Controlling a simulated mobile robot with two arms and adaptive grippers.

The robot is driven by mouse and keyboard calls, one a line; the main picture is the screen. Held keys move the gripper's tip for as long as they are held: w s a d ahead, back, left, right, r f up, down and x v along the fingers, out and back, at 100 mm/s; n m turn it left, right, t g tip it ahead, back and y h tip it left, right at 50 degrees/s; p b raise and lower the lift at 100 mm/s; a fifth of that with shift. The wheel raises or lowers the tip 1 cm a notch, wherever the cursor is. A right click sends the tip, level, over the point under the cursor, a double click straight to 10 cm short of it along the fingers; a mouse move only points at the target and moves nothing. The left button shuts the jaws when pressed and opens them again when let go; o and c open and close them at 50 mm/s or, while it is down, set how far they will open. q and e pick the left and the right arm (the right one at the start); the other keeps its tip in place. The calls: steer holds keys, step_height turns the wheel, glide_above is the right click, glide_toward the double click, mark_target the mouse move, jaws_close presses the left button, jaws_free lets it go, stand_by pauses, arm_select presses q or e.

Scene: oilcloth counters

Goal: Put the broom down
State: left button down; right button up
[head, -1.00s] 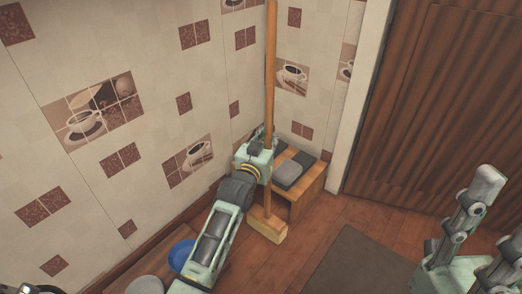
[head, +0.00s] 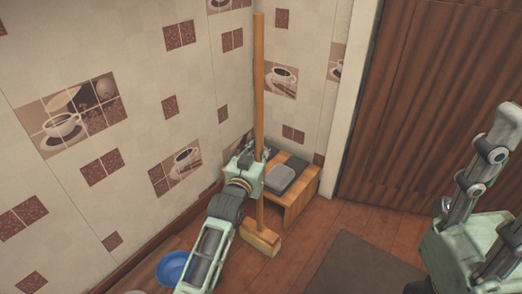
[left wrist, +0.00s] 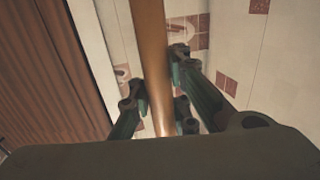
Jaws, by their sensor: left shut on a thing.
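The broom (head: 259,80) stands nearly upright near the wall corner, with a long wooden handle and a block-like wooden head (head: 260,242) low at the floor. Whether the head touches the floor is hard to tell. My left gripper (head: 254,160) is shut on the handle at its lower middle. In the left wrist view the handle (left wrist: 151,60) runs between the fingers of my left gripper (left wrist: 158,92). My right arm shows at the right edge of the head view, but its fingertips cannot be made out.
A low wooden stool or box (head: 299,200) with dark and grey pads (head: 281,179) stands in the corner right behind the broom. A blue bowl (head: 172,268) is on the floor at left. A dark mat (head: 365,268) lies in front of a brown ribbed door (head: 430,100).

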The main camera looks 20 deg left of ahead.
arm_select(q)
steer(key=c, duration=2.2)
jaws_free()
steer(key=shift+f, duration=0.1)
steer(key=o, duration=0.6)
steer(key=shift+c, duration=0.2)
